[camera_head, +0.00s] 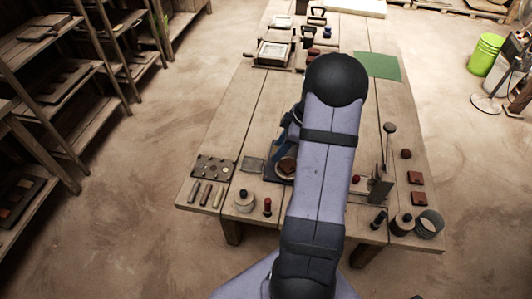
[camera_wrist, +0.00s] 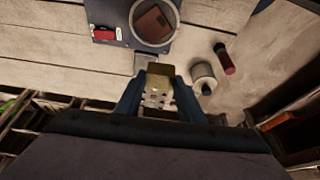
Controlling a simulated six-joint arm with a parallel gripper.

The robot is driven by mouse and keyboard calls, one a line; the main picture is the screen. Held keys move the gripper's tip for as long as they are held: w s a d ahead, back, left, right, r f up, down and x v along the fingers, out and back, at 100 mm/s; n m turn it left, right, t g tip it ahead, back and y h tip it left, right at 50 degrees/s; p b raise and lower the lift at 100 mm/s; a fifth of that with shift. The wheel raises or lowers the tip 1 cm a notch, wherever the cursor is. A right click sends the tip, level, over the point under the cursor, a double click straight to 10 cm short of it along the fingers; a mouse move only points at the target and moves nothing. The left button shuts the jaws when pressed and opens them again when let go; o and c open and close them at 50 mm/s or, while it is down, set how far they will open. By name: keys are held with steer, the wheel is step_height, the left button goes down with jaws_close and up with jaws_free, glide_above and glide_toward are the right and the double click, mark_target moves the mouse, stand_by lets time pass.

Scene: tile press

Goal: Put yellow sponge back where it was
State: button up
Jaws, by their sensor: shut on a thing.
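In the wrist view my gripper (camera_wrist: 159,82) is shut on the yellow sponge (camera_wrist: 158,75). The sponge is a dull yellow-tan block between the two dark blue fingers, with pale spots on its near face. It appears close to a small grey square (camera_wrist: 145,62) on the table; I cannot tell whether they touch. In the head view my own arm hides the sponge and the fingertips.
A blue plate (camera_wrist: 120,14) with a ring and brown tile lies beyond the gripper. A pale jar (camera_wrist: 203,75) and red-ended stamp (camera_wrist: 224,60) stand to its right. In the head view a dark spotted tray (camera_head: 214,168) lies left; a green mat (camera_head: 377,66) lies farther back.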

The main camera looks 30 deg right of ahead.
steer(key=w+a+f+n+b, duration=0.1)
steer(key=w+f+b, duration=0.1)
steer(key=w+b, duration=0.1)
steer(key=w+a+f+n+b, duration=0.1)
steer(key=w+a+f+b, duration=0.1)
steer(key=w+f+b, duration=0.1)
steer(key=w+a+f+b, duration=0.2)
steer(key=w+f+b, duration=0.1)
steer(key=shift+w+a+f+n+g+y, duration=0.1)
steer(key=shift+a+f+n+g+y, duration=0.1)
steer(key=shift+n+g+y, duration=0.15)
steer(key=shift+m, duration=0.75)
steer(key=w, duration=0.1)
steer(key=w+d+r, duration=0.2)
steer(key=shift+w+b, duration=0.35)
steer(key=shift+w, duration=0.05)
steer(key=w+d+r+m+t+h, duration=0.2)
steer(key=w+d+r+m+h, duration=0.1)
steer(key=m, duration=0.7)
steer(key=shift+d+r+m+h, duration=0.3)
steer(key=shift+d+r+h, duration=0.2)
steer(key=shift+d, duration=0.2)
steer(key=shift+f+p, duration=0.7)
steer(key=shift+f, duration=4.3)
